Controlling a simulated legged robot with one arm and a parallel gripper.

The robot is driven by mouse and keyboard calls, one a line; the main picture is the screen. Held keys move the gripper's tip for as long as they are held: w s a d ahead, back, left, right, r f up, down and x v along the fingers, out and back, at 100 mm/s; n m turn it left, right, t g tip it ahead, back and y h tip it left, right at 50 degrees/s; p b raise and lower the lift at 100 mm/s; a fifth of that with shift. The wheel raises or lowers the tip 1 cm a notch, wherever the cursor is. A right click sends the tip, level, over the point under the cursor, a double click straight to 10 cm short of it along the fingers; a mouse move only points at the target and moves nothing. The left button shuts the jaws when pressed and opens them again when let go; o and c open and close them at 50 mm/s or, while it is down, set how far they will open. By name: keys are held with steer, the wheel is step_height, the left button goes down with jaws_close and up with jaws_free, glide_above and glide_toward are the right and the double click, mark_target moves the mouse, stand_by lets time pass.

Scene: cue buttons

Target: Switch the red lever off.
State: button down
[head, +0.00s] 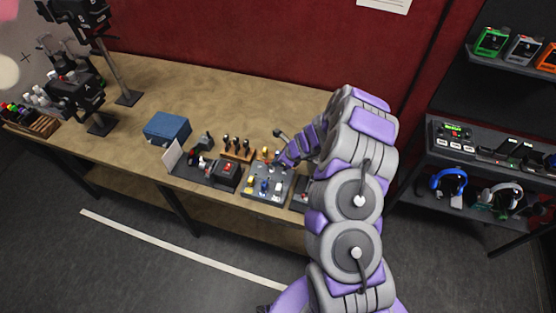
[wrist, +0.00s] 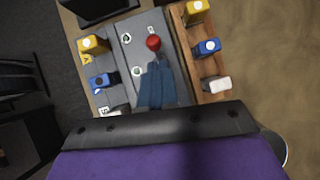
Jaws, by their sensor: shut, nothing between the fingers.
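The red lever shows as a round red knob (wrist: 153,43) in the wrist view, standing on a grey panel (wrist: 130,28). My gripper (wrist: 158,64) is shut and empty, and its blue-grey fingers point at the panel just below the red knob in the picture. I cannot tell whether the fingertips touch the lever. In the head view my gripper (head: 283,160) reaches over the panel of controls (head: 268,190) at the bench's front right. The lever's lower part is largely hidden in the wrist view.
Yellow and blue blocks flank the panel in the wrist view, with a white block (wrist: 216,84) at right. On the bench (head: 240,95) stand a blue box (head: 167,128), a black box with a red button (head: 226,175) and camera stands.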

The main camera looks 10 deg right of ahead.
steer(key=shift+r+p, duration=0.55)
steer(key=shift+r, duration=0.2)
